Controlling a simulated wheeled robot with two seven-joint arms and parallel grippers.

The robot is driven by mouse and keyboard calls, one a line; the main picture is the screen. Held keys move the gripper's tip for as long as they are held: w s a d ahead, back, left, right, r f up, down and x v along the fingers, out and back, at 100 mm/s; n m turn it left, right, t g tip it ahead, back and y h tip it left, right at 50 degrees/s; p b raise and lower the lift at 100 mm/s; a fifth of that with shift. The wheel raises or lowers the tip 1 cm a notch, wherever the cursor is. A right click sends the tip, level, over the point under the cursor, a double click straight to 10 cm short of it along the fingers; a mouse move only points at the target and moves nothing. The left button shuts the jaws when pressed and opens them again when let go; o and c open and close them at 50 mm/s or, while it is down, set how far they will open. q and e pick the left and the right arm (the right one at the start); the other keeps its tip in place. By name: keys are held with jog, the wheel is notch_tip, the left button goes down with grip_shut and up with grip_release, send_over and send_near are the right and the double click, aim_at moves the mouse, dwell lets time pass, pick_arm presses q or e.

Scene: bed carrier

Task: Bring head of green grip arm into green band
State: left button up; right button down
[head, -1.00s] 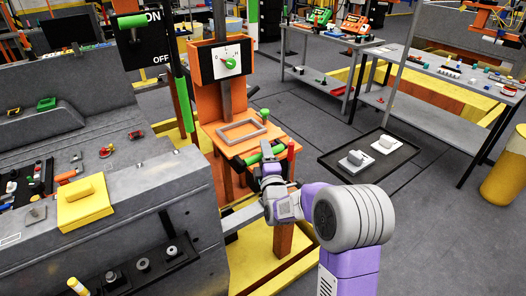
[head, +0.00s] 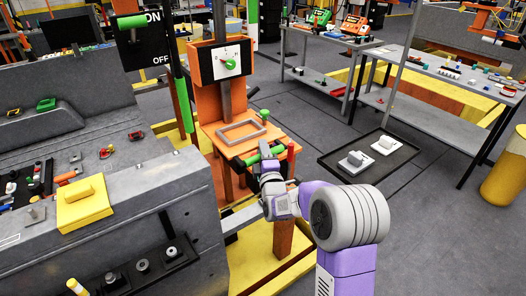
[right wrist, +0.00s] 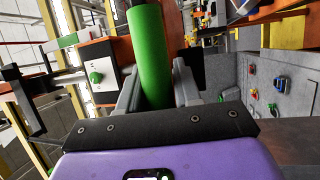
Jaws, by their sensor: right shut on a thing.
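The green grip (head: 265,153) lies along the front of the orange stand's table. My right gripper (head: 266,168) is shut on it from the front. In the right wrist view the green cylinder (right wrist: 150,60) sits between the two grey fingers. A red upright piece (head: 291,152) stands just right of the grip. I cannot tell which part is the arm's head. A green band is not clearly identifiable; a long green strip (head: 183,105) shows on the post to the left. My left gripper is not in view.
An orange-framed dial (head: 230,63) with a green knob stands above the table, with a grey rectangular frame (head: 241,132) below. A small green knob (head: 263,113) is behind the grip. A grey machine bed (head: 150,205) flanks the left; a black tray (head: 335,163) lies right.

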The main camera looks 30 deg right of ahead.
notch_tip(320, 180, up, 11)
jog(key=p, duration=0.6)
jog(key=shift+r, duration=0.2)
jog(key=c, duration=0.9)
grip_release()
jog(key=shift+f, duration=0.1)
jog(key=v, duration=0.7)
jog(key=shift+s+a+f, duration=0.1)
jog(key=shift+s, duration=0.15)
